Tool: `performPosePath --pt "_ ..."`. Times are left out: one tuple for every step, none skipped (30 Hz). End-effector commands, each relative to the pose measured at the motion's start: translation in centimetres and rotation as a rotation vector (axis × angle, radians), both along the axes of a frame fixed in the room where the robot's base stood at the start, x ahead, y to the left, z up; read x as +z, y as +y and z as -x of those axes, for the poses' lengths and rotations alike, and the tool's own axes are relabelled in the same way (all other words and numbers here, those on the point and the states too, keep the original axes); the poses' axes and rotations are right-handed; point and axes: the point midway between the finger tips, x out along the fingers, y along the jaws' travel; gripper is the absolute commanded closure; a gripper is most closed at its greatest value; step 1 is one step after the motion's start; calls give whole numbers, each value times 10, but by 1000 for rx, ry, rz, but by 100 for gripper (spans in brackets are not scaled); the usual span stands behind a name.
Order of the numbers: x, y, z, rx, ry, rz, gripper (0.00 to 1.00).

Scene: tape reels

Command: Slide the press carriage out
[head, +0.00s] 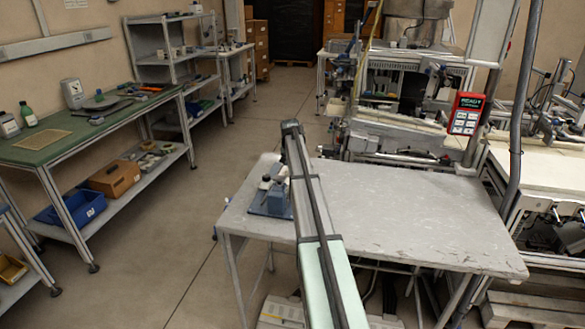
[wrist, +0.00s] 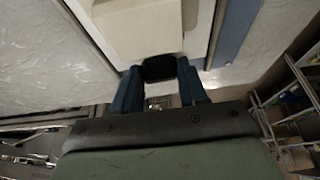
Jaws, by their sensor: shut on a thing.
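In the wrist view, the two blue fingers of my gripper (wrist: 160,75) are closed on a small black handle (wrist: 159,68). The handle sits at the end of a cream block (wrist: 140,28), which looks like the press carriage. A blue-grey strip (wrist: 236,32) runs beside the block on the right. In the head view, the small blue-grey press (head: 270,198) stands near the left edge of the grey table. My arm hides part of it, and my fingers cannot be made out there. How far out the carriage sits is unclear.
The grey table (head: 410,215) is bare to the right of my arm. A machine bench with a red handheld panel (head: 467,114) stands behind it. A green-topped workbench (head: 85,125) with bottles and bins is at the left, across open floor.

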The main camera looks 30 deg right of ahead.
Motion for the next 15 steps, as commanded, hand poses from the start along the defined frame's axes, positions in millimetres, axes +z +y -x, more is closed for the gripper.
performPosePath --pt "0 -9 -12 0 0 0 100" --pt "0 -12 -14 0 0 0 100" --pt "0 -14 -15 0 0 0 100" --pt "0 -15 -15 0 0 0 100" --pt "0 -15 -15 0 -1 1 100" --pt "0 -15 -15 0 -1 1 100" --pt "0 -15 -15 0 -1 1 100" --pt "0 -15 -15 1 -2 2 100" --pt "0 -15 -15 0 -3 3 100" --pt "1 -15 -15 0 -4 4 100" --pt "1 -15 -15 0 -4 4 100" --pt "1 -16 -16 0 -5 4 56" --pt "1 -16 -16 0 -5 4 53" --pt "1 -15 -16 0 -5 4 50" --pt "1 -15 -15 0 -4 3 46"
